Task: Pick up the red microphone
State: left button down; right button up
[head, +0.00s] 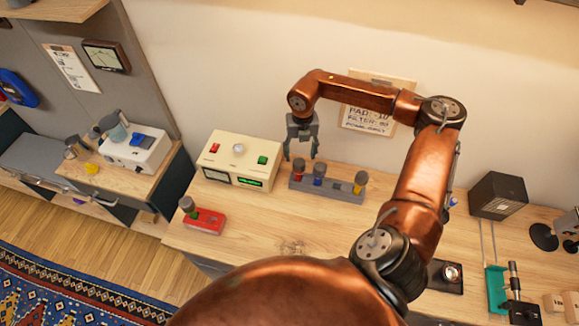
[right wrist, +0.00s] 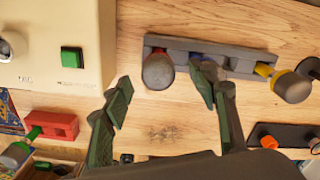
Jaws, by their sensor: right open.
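The red microphone (head: 298,165), with a grey head and a red band, stands at the left end of a grey rack (head: 334,190) on the wooden workbench. In the right wrist view the red microphone (right wrist: 158,70) shows near the top, ahead of the space between the fingers. My right gripper (head: 301,154) is open and empty, above the rack's left end. In the right wrist view the right finger of this gripper (right wrist: 162,90) overlaps the blue microphone (right wrist: 226,65) and partly hides it. My left gripper is not in view.
A yellow microphone (head: 360,183) stands at the rack's right end. A cream control box (head: 240,160) stands just left of the rack. A green-banded microphone (head: 188,205) stands on a red block (head: 205,221). The bench in front of the rack is clear.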

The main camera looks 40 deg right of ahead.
aim_at(299, 162)
jog(key=shift+s+f, duration=0.5)
jog(key=shift+f, duration=0.3)
jog(key=f, duration=0.1)
jog(key=f+p, duration=0.1)
jog(key=a+f, duration=0.1)
jog(key=shift+w+f+p, duration=0.1)
jog(key=shift+w+p, duration=0.15)
jog(key=shift+p, duration=0.15)
notch_tip(299, 162, down, 2)
jog(key=shift+d+f, duration=0.1)
jog(key=shift+s, duration=0.1)
jog(key=shift+f, duration=0.1)
jog(key=c, duration=1.4)
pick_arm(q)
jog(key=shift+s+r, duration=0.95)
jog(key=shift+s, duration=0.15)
pick_arm(e)
grip_shut()
